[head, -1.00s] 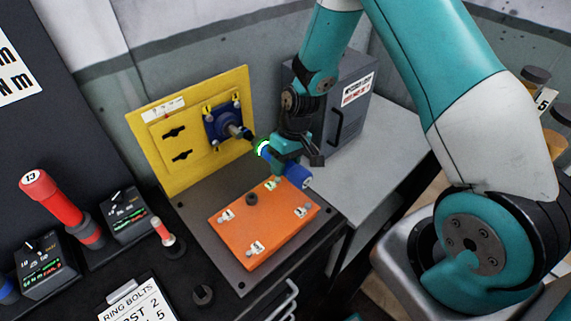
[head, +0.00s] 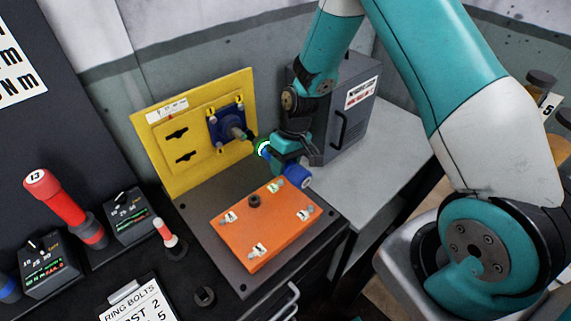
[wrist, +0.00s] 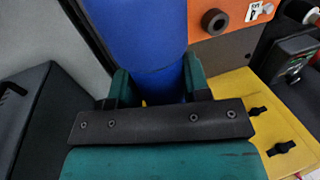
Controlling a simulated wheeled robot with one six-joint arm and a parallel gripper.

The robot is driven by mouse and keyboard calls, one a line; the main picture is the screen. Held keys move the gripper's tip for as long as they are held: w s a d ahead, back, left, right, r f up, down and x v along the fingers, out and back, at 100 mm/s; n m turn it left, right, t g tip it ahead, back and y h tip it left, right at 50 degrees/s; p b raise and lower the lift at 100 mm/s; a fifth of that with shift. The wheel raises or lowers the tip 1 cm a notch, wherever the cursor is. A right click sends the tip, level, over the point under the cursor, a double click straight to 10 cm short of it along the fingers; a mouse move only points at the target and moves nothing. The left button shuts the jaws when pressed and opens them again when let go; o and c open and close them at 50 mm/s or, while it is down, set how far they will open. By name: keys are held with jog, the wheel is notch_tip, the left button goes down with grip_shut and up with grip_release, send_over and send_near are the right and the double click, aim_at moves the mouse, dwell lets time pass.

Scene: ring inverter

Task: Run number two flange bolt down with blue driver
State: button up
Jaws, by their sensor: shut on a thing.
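My gripper (head: 279,158) is shut around the blue driver (head: 298,177), whose body lies roughly level and points at the yellow panel. The driver's blue body also fills the top middle of the wrist view (wrist: 145,35), between my two teal fingers. A green-lit ring (head: 263,148) shows near its front end. The blue flange (head: 218,130) sits on the yellow panel (head: 165,150) with several bolts at its corners and a grey shaft in its middle. The driver's tip is near the flange's lower right; I cannot tell whether it touches a bolt. The number two label is too small to make out.
An orange block (head: 250,235) with numbered bolts lies on the dark plate below. A grey cabinet (head: 350,110) stands close behind my gripper. A red driver (head: 65,205) and control boxes (head: 130,212) stand at left. The grey worktop (head: 385,150) at right is clear.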

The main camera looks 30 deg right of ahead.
jog(key=shift+w+a+r, duration=0.1)
jog(key=shift+w, duration=0.4)
dwell(0.7)
